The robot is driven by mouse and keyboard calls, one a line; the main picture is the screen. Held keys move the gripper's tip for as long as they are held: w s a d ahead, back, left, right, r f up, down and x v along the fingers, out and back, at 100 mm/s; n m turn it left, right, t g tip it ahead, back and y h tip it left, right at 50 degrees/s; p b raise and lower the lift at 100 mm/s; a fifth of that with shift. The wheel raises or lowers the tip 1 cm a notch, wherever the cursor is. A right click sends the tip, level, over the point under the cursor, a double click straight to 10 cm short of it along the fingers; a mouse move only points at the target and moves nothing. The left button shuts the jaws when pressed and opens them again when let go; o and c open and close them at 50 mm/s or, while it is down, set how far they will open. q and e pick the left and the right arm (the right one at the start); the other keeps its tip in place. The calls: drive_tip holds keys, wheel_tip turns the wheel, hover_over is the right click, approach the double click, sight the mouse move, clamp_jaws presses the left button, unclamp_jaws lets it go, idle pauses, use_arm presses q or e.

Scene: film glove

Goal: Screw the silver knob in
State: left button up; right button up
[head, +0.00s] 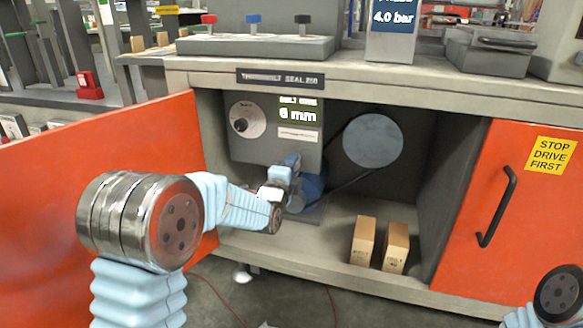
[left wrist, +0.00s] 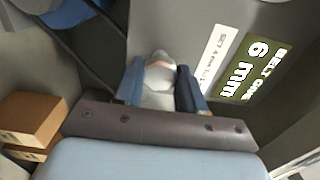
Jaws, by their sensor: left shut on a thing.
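The silver knob (left wrist: 158,72) shows in the left wrist view as a pale grey, rounded piece between my two blue fingers, against the grey panel. My left gripper (left wrist: 160,88) is shut on it. In the head view my left gripper (head: 290,168) reaches into the open cabinet at the lower part of the grey panel (head: 270,148). There it hides the knob. How deep the knob sits in the panel cannot be seen. My right gripper is out of view; only part of my right arm shows at the lower right corner.
A dial (head: 247,119) and a "6 mm" display (head: 298,115) are on the panel. A grey pulley wheel (head: 373,140) with a belt is to the right. Two small boxes (head: 364,240) stand on the cabinet floor. The left orange door (head: 110,150) is open; the right door (head: 520,220) is shut.

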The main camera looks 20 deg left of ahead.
use_arm(q)
drive_tip(key=shift+f, duration=0.1)
idle(0.4)
drive_tip(key=o, duration=1.1)
drive_tip(key=shift+c, duration=0.2)
drive_tip(key=s+p, duration=0.1)
drive_tip(key=s, duration=1.3)
drive_tip(key=shift+a+p, duration=0.2)
drive_tip(key=shift+p, duration=0.15)
